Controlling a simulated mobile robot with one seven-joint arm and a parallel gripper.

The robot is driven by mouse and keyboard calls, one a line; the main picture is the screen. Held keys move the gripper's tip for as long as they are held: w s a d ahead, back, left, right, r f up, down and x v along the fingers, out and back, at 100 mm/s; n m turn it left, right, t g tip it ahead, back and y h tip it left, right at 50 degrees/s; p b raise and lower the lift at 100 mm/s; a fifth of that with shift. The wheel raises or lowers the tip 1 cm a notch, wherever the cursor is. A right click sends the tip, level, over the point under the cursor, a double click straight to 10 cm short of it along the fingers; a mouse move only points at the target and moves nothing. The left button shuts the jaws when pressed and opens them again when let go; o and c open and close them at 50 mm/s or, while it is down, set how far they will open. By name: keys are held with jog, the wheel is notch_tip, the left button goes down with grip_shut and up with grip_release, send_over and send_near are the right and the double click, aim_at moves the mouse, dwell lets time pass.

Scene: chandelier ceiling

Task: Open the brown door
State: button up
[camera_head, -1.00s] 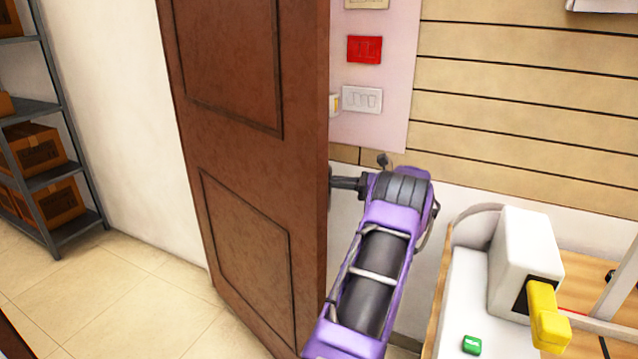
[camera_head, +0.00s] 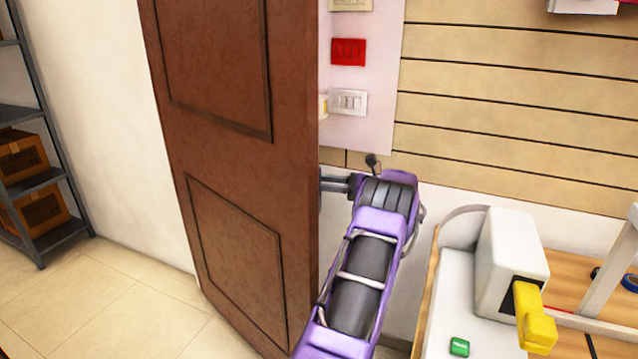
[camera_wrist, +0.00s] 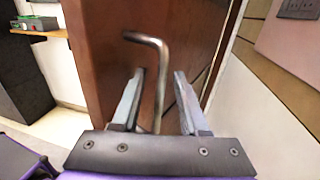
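The brown door (camera_head: 230,150) stands ajar in the head view, with its free edge toward my arm and a lit space past its left side. In the wrist view the door (camera_wrist: 110,60) fills the middle. Its bent metal lever handle (camera_wrist: 159,75) shows there, with its shank running down between my two fingers. My gripper (camera_wrist: 160,85) is open, one finger on each side of the handle, with gaps visible. In the head view my gripper (camera_head: 335,183) is at the door's right side, and the door hides the fingertips and handle.
A metal shelf with boxes (camera_head: 35,212) stands at the left beyond the door. A wall with a red switch plate (camera_head: 348,52) is close behind my gripper. A workbench (camera_head: 590,290) with a white and yellow machine (camera_head: 510,265) is at the right. Floor at the lower left is clear.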

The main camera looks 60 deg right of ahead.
jog(key=v, duration=0.7)
jog(key=shift+s, duration=0.25)
dwell(0.6)
